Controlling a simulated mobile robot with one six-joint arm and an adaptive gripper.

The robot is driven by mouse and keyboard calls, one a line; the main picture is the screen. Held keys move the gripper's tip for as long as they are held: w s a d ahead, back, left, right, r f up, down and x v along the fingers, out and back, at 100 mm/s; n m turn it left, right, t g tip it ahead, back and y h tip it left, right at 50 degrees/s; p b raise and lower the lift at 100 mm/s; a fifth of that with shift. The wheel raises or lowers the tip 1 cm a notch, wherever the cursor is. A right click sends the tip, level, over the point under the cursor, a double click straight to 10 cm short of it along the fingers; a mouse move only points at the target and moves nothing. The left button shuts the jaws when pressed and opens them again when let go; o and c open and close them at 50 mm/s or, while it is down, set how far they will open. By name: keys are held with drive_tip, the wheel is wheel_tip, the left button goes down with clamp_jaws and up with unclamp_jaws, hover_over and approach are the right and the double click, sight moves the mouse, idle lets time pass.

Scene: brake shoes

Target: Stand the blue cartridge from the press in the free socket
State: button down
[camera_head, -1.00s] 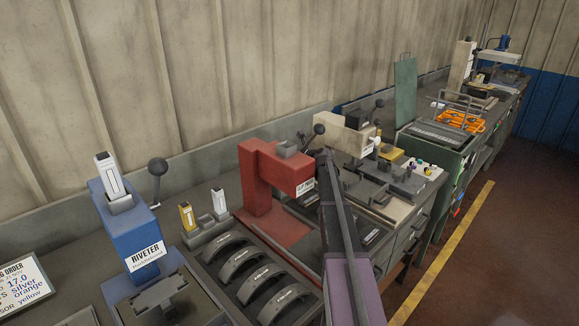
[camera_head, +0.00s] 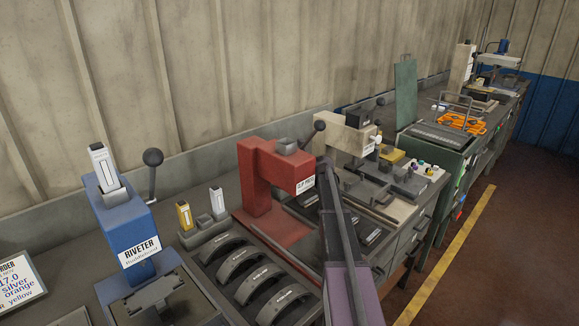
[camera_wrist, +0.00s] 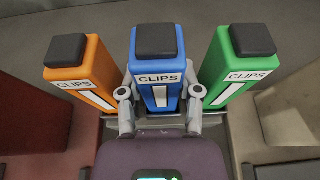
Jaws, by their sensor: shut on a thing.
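The blue cartridge (camera_wrist: 156,64) with a dark cap and a CLIPS label stands upright in the middle of the wrist view. My gripper (camera_wrist: 160,93) is shut on it, one finger at each side. An orange cartridge (camera_wrist: 83,72) stands to its left and a green cartridge (camera_wrist: 240,68) to its right. A grey holder edge (camera_wrist: 160,121) shows below them; I cannot tell whether the blue cartridge rests in it. In the head view my arm reaches to the right of the red press (camera_head: 262,180), and the gripper and blue cartridge are hidden. I cannot make out a free socket.
The blue riveter (camera_head: 128,225) holds a white cartridge (camera_head: 104,166) on top. A small grey rack (camera_head: 205,234) holds a yellow and a white cartridge. Curved brake shoes (camera_head: 262,286) lie in front. A beige machine (camera_head: 340,135) stands beyond the red press.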

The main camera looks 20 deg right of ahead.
drive_tip(key=shift+f, duration=0.1)
drive_tip(key=c, duration=0.6)
unclamp_jaws()
drive_tip(key=shift+r, duration=0.2)
drive_tip(key=p+v, duration=0.4)
drive_tip(key=v, duration=0.8)
